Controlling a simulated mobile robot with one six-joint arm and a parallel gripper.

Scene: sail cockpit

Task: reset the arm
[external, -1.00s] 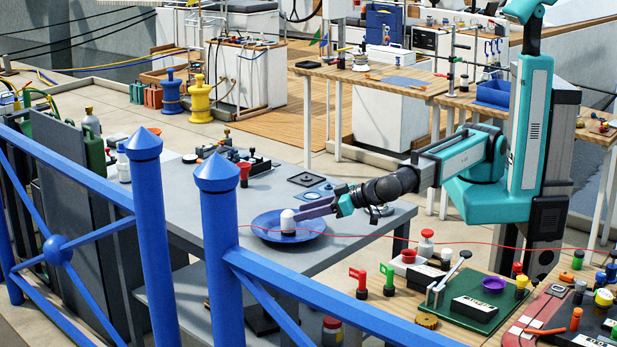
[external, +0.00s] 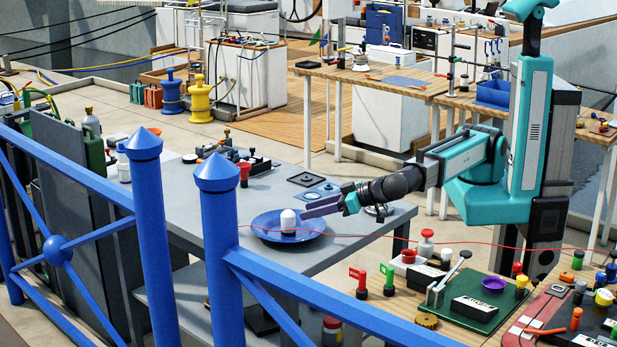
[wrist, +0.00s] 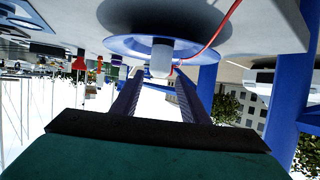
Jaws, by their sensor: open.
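My gripper (external: 322,208) is open and empty in the external view, reaching left over the grey table (external: 352,243) at the right edge of a blue dish. In the wrist view my gripper (wrist: 160,88) shows two parted dark fingers with nothing between them close by. The blue dish (external: 263,221) holds a white, round-topped piece (external: 288,220) standing upright. The dish (wrist: 118,46) and the white piece (wrist: 161,62) also show in the wrist view, beyond the fingertips. The fingers look apart from the white piece.
A thin red line (external: 420,243) crosses over the dish and the front right bench. A blue railing (external: 222,240) stands in the foreground. A red funnel-like piece (external: 244,173) and fittings stand on the table's far side. A green board (external: 480,311) with parts lies at the lower right.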

